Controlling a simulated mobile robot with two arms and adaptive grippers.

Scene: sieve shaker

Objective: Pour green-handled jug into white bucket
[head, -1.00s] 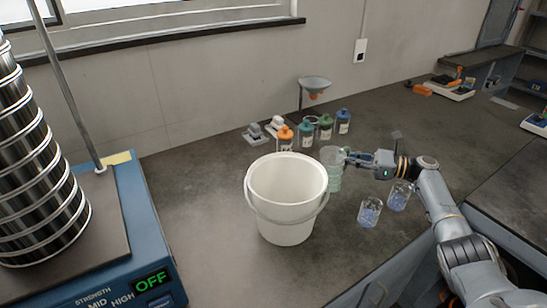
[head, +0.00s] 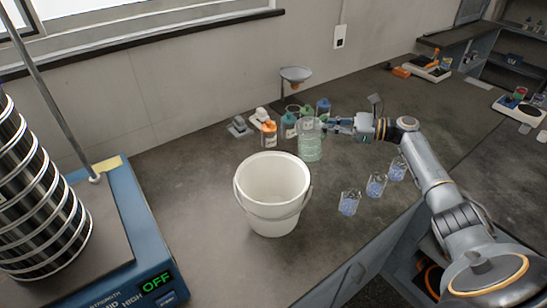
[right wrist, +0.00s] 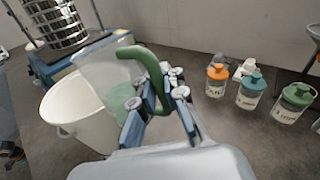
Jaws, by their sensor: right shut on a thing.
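The clear jug (head: 309,143) with a green handle hangs upright or nearly so, behind and right of the white bucket. My right gripper (head: 327,125) is shut on its handle from the right. In the right wrist view the green handle (right wrist: 152,68) passes between the fingers (right wrist: 158,100), and the jug (right wrist: 108,72) holds some pale greenish liquid. The white bucket (head: 272,215) stands upright on the counter, its inside looking empty. The bucket (right wrist: 75,125) also shows beyond the jug in the right wrist view. My left gripper is in neither view.
Bottles with orange (head: 269,135), teal and other caps stand behind the jug, near a funnel stand (head: 296,75). Several beakers of blue contents (head: 349,203) stand right of the bucket. A sieve shaker (head: 150,240) reading OFF fills the left. The counter in front of the shaker is clear.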

